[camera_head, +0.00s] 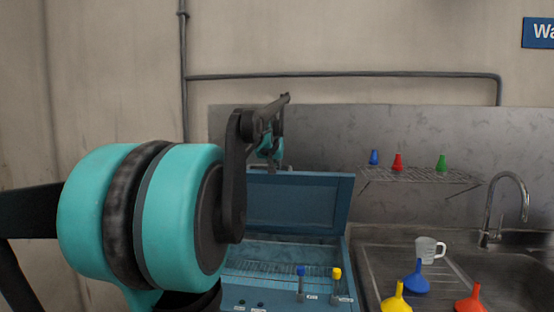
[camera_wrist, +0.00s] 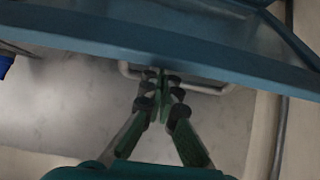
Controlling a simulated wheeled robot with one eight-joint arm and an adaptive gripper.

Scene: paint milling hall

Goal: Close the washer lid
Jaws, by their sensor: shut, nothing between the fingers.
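The blue washer lid (camera_head: 312,202) stands raised and open at the back of the blue washer (camera_head: 348,285) in the head view. In the wrist view the lid (camera_wrist: 190,42) crosses the top as a wide blue band. A pale bar handle (camera_wrist: 205,88) runs along its edge. My gripper (camera_wrist: 163,74) is shut and empty, with its fingertips overlapping the handle's span in the picture. I cannot tell if they touch it. In the head view my gripper (camera_head: 278,166) is small and partly hidden, at the lid's top edge.
A blue valve (camera_head: 301,271) and a yellow valve (camera_head: 336,273) stand on the washer's front. On the right are a sink (camera_head: 500,270), a measuring cup (camera_head: 429,249) and several funnels. A wire shelf (camera_head: 420,177) holds small coloured cones. A wall stands behind.

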